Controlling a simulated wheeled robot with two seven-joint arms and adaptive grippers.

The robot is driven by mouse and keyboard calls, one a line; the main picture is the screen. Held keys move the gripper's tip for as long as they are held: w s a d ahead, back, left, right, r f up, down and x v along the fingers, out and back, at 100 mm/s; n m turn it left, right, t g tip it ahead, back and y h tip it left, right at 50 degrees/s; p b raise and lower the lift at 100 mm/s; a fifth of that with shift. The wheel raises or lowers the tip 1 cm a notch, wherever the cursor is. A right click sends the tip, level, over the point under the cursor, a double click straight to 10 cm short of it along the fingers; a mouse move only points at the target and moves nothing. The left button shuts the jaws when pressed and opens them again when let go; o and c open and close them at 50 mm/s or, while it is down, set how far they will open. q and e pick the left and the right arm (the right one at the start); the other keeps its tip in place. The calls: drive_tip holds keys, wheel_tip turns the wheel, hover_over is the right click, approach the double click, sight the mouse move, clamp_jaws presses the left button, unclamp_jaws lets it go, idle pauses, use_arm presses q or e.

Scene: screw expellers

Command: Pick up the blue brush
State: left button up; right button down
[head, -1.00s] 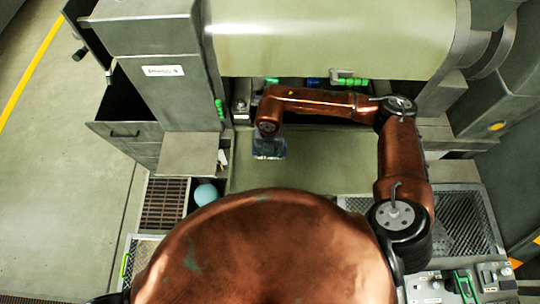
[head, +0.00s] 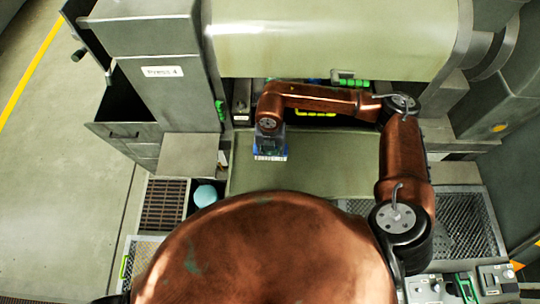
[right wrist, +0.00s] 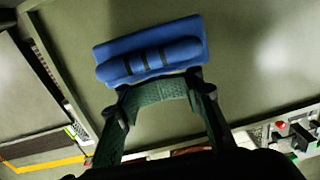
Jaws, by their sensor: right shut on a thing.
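The blue brush (right wrist: 150,55) shows in the right wrist view as a blue block with a rounded blue handle and dark bands, just beyond my fingertips. In the head view the brush (head: 269,156) shows as a blue edge with a pale strip below it, under my right gripper (head: 270,145). My right gripper (right wrist: 160,92) has its dark green fingers at the near edge of the brush and is shut on it. The fingers' contact is partly hidden. My left gripper is in neither view.
A green-grey bench surface (head: 320,165) lies below the brush and is largely clear. A large pale cylinder (head: 335,40) spans the back. A light-blue ball (head: 205,195) sits at left beside a brown grating (head: 165,204). A mesh panel (head: 460,225) lies at right.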

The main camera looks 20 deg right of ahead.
drive_tip(key=s+a+r+b, duration=0.3)
drive_tip(key=s+r, duration=0.7)
drive_tip(key=s, duration=0.3)
drive_tip(key=shift+s+r, duration=0.3)
drive_tip(key=shift+s, duration=0.1)
drive_tip(key=c, duration=0.6)
unclamp_jaws()
drive_tip(key=shift+o, duration=0.2)
drive_tip(key=shift+a+r, duration=0.1)
